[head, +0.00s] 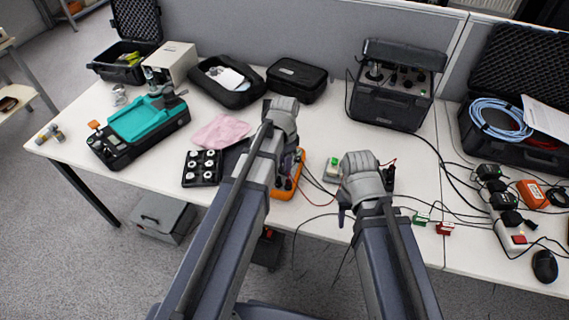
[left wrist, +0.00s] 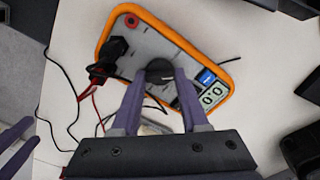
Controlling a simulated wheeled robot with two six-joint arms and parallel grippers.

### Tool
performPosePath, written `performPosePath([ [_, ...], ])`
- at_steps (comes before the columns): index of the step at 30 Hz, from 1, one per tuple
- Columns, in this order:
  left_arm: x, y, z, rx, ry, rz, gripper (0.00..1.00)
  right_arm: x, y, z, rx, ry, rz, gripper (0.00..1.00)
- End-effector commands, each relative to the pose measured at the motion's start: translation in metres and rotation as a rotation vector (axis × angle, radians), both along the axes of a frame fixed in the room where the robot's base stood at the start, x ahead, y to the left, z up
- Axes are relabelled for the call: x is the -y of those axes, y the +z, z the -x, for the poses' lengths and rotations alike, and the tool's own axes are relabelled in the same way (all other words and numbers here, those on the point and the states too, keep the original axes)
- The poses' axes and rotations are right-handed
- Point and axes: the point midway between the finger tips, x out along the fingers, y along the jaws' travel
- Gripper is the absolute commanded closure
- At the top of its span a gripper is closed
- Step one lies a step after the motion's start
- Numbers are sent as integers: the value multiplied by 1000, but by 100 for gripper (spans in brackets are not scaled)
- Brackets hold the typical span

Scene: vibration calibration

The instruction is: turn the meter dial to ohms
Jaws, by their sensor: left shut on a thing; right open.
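The meter is an orange-edged multimeter (head: 285,187) lying on the table, mostly hidden behind my left arm in the head view. In the left wrist view its grey face and orange rim (left wrist: 143,14) show clearly, with a lit display (left wrist: 212,94) on the right reading about 0.0. The round black dial (left wrist: 159,69) is between the fingertips of my left gripper (left wrist: 160,82), which is shut on it. The dial's pointer setting is too small to read. My right gripper (head: 345,195) is open near the table's front edge, right of the meter, its fingers pointing down.
Black plugs (left wrist: 108,55) with red and black leads sit at the meter's left in the wrist view. A weight tray (head: 202,168), a pink cloth (head: 221,131) and a teal-topped device (head: 140,120) lie left. Cables run across the table at right.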

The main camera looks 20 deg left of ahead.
Motion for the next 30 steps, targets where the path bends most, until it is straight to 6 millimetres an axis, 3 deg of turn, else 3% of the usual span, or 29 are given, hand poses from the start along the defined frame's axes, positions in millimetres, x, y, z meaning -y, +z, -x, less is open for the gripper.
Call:
performPosePath([
  [6, 0, 0, 0, 0, 1, 0, 100, 0, 0, 0, 0, 0, 0, 50],
  [7, 0, 0, 0, 0, 1, 0, 52, 0, 0, 0, 0, 0, 0, 50],
  [14, 0, 0, 0, 0, 1, 0, 27, 0, 0, 0, 0, 0, 0, 50],
  [23, 0, 1, 0, 0, 1, 0, 26, 0, 1, 0, 0, 0, 0, 50],
  [30, 0, 15, 0, 0, 1, 0, 26, 0, 15, 0, 0, 0, 0, 50],
])
